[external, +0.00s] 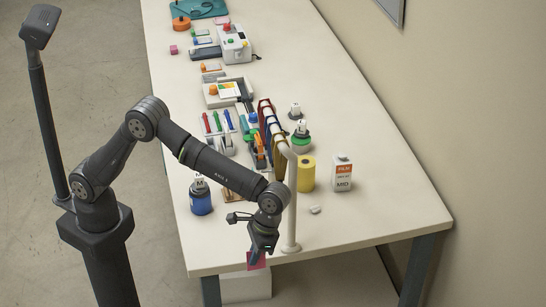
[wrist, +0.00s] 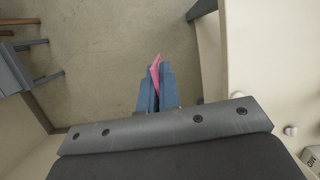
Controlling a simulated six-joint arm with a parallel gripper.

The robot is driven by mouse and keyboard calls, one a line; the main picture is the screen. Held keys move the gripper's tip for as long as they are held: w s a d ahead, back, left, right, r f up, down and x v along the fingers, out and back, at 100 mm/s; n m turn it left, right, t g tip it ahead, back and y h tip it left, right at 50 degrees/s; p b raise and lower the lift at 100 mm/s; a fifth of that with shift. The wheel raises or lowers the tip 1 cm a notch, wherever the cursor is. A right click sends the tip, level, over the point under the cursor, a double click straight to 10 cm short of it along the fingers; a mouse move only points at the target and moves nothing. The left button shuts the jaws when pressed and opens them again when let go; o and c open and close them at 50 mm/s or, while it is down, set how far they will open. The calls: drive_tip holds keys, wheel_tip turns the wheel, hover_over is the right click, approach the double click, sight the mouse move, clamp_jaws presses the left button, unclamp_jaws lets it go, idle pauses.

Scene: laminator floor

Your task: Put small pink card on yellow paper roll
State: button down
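The small pink card (external: 257,262) is held in my gripper (external: 262,247) at the near edge of the table. In the wrist view the card (wrist: 156,69) stands on edge between the two blue fingers of my gripper (wrist: 157,85), with its pink tip showing past them. My gripper is shut on the card. The yellow paper roll (external: 306,174) stands upright on the table, behind and to the right of my gripper and apart from it. The roll does not show in the wrist view.
A white pole (external: 291,205) rises beside my wrist, left of the roll. A blue container (external: 200,200) stands left. The table's right front is clear.

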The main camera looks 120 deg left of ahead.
drive_tip(key=w+a+r+n+t, duration=0.3)
drive_tip(key=w+a+r+n, duration=0.6)
drive_tip(key=n, duration=0.3)
drive_tip(key=s+a+r+n+t, duration=0.1)
drive_tip(key=a+r+n+t, duration=0.1)
drive_tip(key=a+r+n, duration=0.7)
drive_tip(key=n+y, duration=0.2)
drive_tip(key=n, duration=0.4)
hover_over(307, 162)
drive_tip(key=shift+t, duration=0.4)
drive_tip(key=shift+f, duration=8.65)
